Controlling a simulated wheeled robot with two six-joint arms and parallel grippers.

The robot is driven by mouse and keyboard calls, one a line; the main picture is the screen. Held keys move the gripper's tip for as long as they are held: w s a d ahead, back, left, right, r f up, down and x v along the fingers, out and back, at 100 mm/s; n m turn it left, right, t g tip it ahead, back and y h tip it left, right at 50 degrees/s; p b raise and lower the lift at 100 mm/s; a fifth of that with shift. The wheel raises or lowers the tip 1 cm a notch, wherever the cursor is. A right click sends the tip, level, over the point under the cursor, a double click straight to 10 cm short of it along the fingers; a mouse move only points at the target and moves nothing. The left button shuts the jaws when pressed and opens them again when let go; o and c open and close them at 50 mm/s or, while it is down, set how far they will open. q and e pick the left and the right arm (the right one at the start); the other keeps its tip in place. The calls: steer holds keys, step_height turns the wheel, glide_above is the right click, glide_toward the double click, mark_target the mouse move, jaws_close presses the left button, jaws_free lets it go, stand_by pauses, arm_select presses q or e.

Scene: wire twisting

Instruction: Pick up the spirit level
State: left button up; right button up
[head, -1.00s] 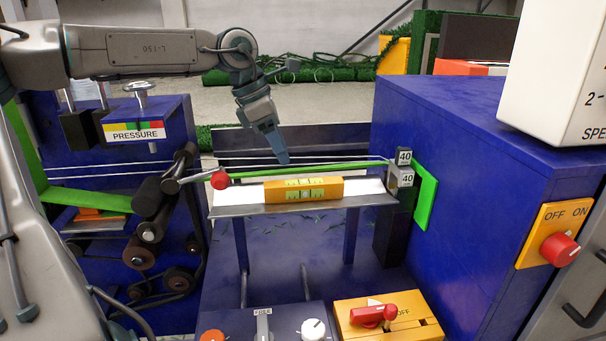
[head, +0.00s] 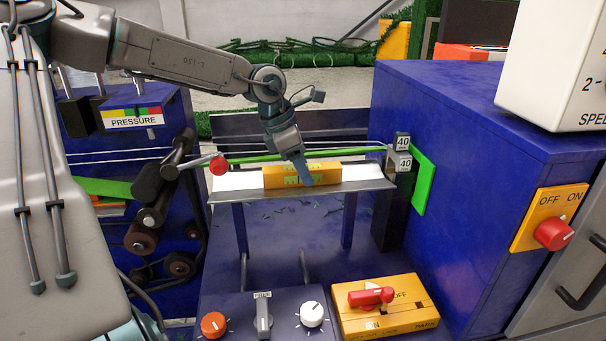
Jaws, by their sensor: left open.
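The spirit level (head: 276,177) is a short yellow-orange bar with greenish vial windows. It lies on the white-topped narrow shelf (head: 232,183) in the middle of the head view. My left gripper (head: 306,178) comes down from above, with its blue fingertips in front of the right half of the level. It is open, and the fingers hide part of the level's top and face. I cannot tell whether they touch it. My right gripper is not in view.
Control panels with knobs and a red switch (head: 371,296) lie below in front.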

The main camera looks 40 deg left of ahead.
arm_select(q)
steer(key=shift+f, duration=0.25)
steer(key=c, duration=1.2)
steer(key=shift+r, duration=0.2)
